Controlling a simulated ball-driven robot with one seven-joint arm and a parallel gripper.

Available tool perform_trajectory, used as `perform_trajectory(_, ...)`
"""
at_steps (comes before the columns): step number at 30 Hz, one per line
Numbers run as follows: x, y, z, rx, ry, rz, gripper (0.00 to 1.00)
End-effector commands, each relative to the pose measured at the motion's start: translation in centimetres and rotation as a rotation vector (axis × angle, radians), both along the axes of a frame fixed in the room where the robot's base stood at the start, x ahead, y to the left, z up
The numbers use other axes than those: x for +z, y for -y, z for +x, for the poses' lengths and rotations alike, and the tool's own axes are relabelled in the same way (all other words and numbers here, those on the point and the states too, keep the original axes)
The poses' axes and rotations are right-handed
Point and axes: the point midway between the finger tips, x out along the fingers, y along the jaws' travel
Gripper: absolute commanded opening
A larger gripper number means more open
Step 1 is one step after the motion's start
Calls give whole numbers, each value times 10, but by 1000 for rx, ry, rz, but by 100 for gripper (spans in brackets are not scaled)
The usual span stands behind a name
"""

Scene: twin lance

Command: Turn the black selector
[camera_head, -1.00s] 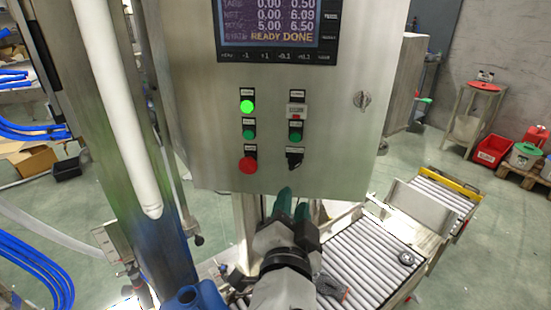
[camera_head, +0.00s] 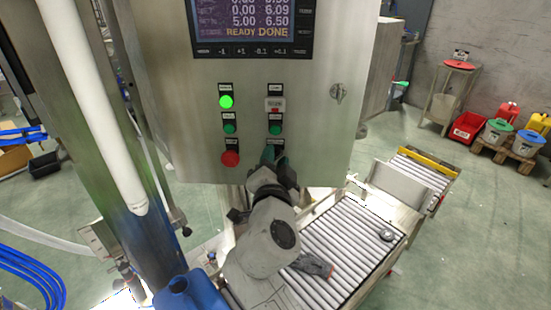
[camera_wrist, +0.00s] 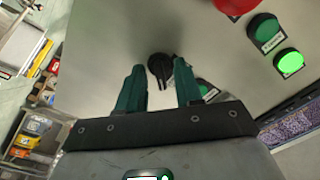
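The black selector (camera_wrist: 160,67) is on the lower part of a grey metal control panel (camera_head: 310,120). In the wrist view it appears between the two green fingertips of my gripper (camera_wrist: 159,70), with a gap on each side. The gripper is open and holds nothing. In the head view my gripper (camera_head: 270,156) is at the panel's lower edge, right of the red button (camera_head: 230,158), and hides most of the selector. I cannot tell how far the fingertips reach past the knob.
A lit green button (camera_head: 226,102), two dark green buttons and a small counter (camera_head: 274,104) sit above. A keyed lock (camera_head: 338,94) is to the right. A roller conveyor (camera_head: 340,245) lies below, and a blue container (camera_head: 190,295) stands at lower left.

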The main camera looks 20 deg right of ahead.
Motion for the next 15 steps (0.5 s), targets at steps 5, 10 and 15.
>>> perform_trajectory(5, 0, 0, 0, 0, 0, 0, 35)
perform_trajectory(10, 0, 0, 0, 0, 0, 0, 20)
perform_trajectory(15, 0, 0, 0, 0, 0, 0, 4)
